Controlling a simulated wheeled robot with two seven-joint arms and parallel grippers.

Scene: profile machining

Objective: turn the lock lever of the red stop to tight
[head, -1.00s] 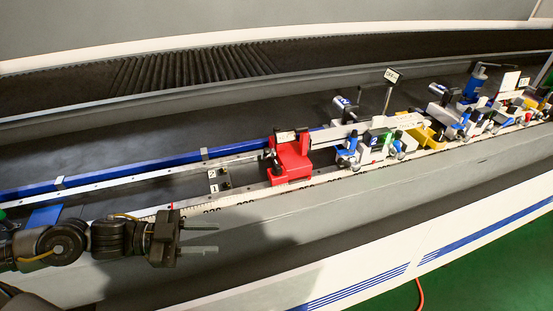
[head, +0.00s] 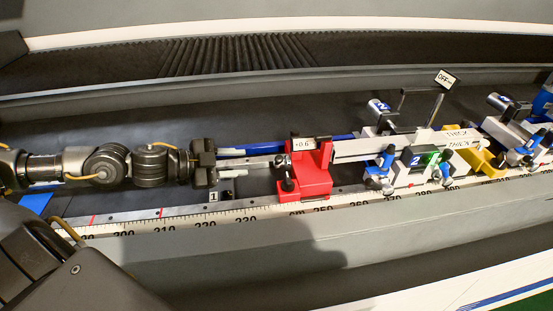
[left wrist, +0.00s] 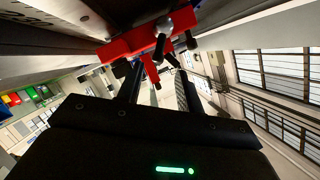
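The red stop (head: 312,178) sits on the scaled rail, with a white label reading about 0.6 on top. Its left side carries dark-handled levers or knobs, an upper one (head: 281,160) and a lower one (head: 288,184); which is the lock lever I cannot tell. My left gripper (head: 255,165) points right, its fingertips just left of the stop. In the left wrist view, the fingers (left wrist: 158,74) are apart with nothing held. Ahead of them show the red stop (left wrist: 120,47) and a silver pivot with a black handle (left wrist: 158,48). Contact is unclear. My right gripper is not visible.
The ruler rail (head: 240,217) runs along the front edge. A blue bar (head: 258,148) runs behind the stop.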

